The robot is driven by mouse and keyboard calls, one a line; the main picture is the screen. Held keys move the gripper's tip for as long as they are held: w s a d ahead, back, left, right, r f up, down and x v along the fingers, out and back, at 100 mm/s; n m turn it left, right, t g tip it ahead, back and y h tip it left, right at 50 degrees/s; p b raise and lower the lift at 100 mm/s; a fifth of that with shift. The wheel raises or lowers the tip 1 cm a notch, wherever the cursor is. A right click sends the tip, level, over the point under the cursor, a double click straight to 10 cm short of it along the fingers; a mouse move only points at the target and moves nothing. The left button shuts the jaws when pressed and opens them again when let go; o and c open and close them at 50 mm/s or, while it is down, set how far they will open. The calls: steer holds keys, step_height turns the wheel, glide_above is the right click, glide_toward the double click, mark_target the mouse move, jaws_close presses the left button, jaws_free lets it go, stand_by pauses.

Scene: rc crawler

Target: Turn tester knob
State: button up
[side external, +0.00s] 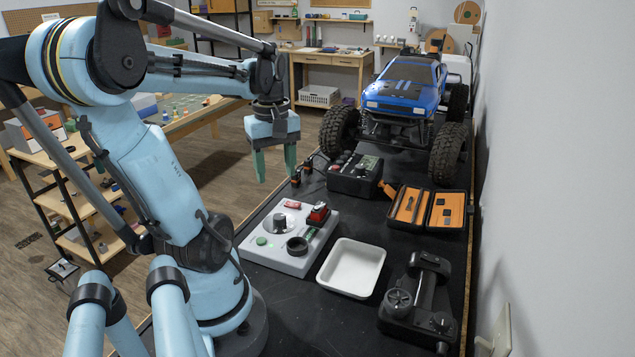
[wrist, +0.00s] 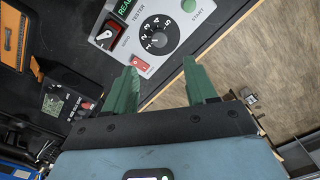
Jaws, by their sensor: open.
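The tester (side external: 265,262) is a light grey box on the dark bench. Its round knob (side external: 281,222) stands on the top face. The wrist view shows the knob (wrist: 158,36) as a dark dial with white numbers, near a green START button (wrist: 194,6) and a red-and-white switch (wrist: 140,66). A red-and-black part (wrist: 113,34) sits beside the dial, by a green-lettered display (wrist: 124,7). My gripper (side external: 275,167) is above and behind the tester, fingers down, apart and empty. In the wrist view, the gripper (wrist: 161,72) does not touch the knob.
A white tray (side external: 325,277) lies right of the tester, with a black wheeled fixture (side external: 418,300) beyond it. Behind are a black boxed device (side external: 352,185), an open orange-lined case (side external: 424,224) and a blue crawler (side external: 405,90). The bench edge runs along the left.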

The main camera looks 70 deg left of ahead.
mark_target(279, 216)
steer(key=shift+f, duration=5.55)
jaws_close()
steer(key=m, duration=0.3)
steer(key=shift+m, duration=2.4)
